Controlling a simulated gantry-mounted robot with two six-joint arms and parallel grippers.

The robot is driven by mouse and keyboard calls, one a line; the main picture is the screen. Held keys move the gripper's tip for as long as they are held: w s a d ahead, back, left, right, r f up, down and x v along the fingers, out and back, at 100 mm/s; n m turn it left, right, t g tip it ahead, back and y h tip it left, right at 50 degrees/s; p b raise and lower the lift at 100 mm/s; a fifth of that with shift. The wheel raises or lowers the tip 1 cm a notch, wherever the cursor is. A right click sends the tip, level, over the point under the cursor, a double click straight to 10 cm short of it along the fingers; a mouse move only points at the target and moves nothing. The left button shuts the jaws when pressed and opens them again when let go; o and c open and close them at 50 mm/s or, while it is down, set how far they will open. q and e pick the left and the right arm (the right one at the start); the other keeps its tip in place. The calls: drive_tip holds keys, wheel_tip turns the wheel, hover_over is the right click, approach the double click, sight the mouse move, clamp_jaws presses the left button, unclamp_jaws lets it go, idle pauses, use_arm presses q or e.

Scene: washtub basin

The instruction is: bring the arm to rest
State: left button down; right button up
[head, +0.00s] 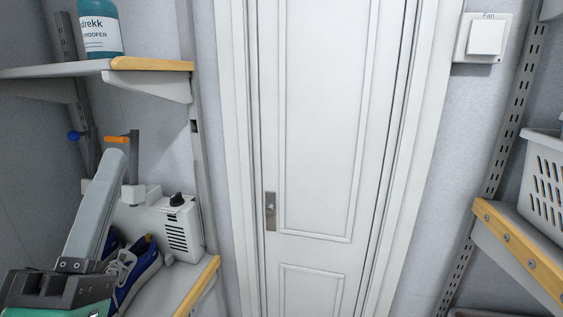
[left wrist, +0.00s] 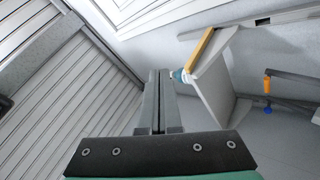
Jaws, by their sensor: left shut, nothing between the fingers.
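My left gripper (head: 117,158) shows at the lower left of the head view, with its long grey fingers pointing up in front of the left wall, above the lower shelf. In the left wrist view its fingers (left wrist: 159,73) lie side by side with no gap and hold nothing. Its black finger mount (left wrist: 155,152) fills the bottom of that view. My right gripper is not in view.
An upper shelf (head: 150,66) holds a teal bottle (head: 99,28). Blue shoes (head: 134,268) and a white heater-like box (head: 182,229) are on the lower shelf. A closed white door (head: 320,120) stands mid-view. A white basket (head: 545,180) sits at right.

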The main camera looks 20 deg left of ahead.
use_arm(q)
drive_tip(key=s+d+r+m+t+h, duration=0.1)
drive_tip(key=d+r+m+h, duration=0.15)
drive_tip(key=m+h, duration=0.45)
drive_tip(key=s+d+r+m+t+h, duration=0.1)
drive_tip(key=d+m+h, duration=0.15)
drive_tip(key=m, duration=0.75)
wheel_tip(320, 180, up, 38)
drive_tip(key=m+p, duration=0.1)
drive_tip(key=p, duration=3.7)
wheel_tip(320, 180, down, 24)
drive_tip(key=b, duration=2.3)
drive_tip(key=shift+w+d+r+b, duration=0.2)
drive_tip(key=shift+w+d+b, duration=0.05)
drive_tip(key=shift+d+b, duration=0.05)
